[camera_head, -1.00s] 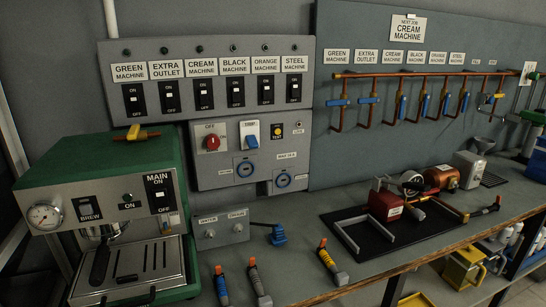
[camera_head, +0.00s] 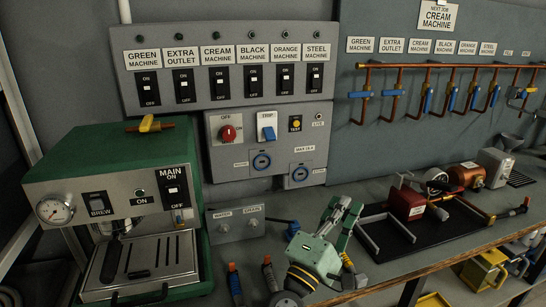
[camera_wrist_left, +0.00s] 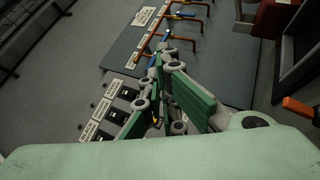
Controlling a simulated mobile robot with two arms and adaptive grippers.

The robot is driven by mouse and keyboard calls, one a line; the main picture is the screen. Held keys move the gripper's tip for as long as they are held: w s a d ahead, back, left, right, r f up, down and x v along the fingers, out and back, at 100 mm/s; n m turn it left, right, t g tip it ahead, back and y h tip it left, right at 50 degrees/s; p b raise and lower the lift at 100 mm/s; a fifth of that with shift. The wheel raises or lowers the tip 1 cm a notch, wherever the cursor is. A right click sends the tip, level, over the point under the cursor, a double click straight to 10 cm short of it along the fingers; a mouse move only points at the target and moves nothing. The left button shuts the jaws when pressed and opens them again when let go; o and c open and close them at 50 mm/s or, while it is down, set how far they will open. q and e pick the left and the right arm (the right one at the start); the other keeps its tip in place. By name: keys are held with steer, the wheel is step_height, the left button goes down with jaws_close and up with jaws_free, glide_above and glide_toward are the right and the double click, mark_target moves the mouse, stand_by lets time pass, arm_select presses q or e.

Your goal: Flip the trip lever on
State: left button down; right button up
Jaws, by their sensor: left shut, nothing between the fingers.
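The trip lever (camera_head: 269,133) is a blue lever on a white block labelled TRIP, on the grey lower panel (camera_head: 222,160) on the wall. A red rotary knob (camera_head: 229,133) is to its left and a yellow test button (camera_head: 295,123) to its right. My left gripper (camera_head: 342,212), green and grey, is in front of the bench, below and right of the trip lever and apart from it. Its fingers are shut with nothing between them; they also show in the left wrist view (camera_wrist_left: 158,85). My right gripper is not in view.
A row of labelled black switches (camera_head: 217,84) is above the lower panel. The green coffee machine (camera_head: 105,160) stands at left. A black tray (camera_head: 385,240) with a red box (camera_head: 407,204) is to the right of my gripper. Copper pipes (camera_head: 440,66) with blue valve handles run along the right wall.

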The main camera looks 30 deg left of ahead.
mark_target(269, 134)
arm_select(q)
steer(key=w+a+r+n+g+y, duration=0.2)
steer(key=w+a+r+n+y, duration=0.1)
steer(key=a+n+y, duration=1.1)
steer(key=w+a+f+n+g+y, duration=0.1)
steer(key=a+f+n+g, duration=0.3)
steer(key=n, duration=0.8)
steer(key=shift+w+a+f+n+g+y, duration=0.3)
steer(key=shift+f+g+y, duration=0.65)
steer(key=shift+g, duration=1.45)
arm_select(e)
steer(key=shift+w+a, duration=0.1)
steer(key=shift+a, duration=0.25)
arm_select(q)
steer(key=shift+d, duration=0.1)
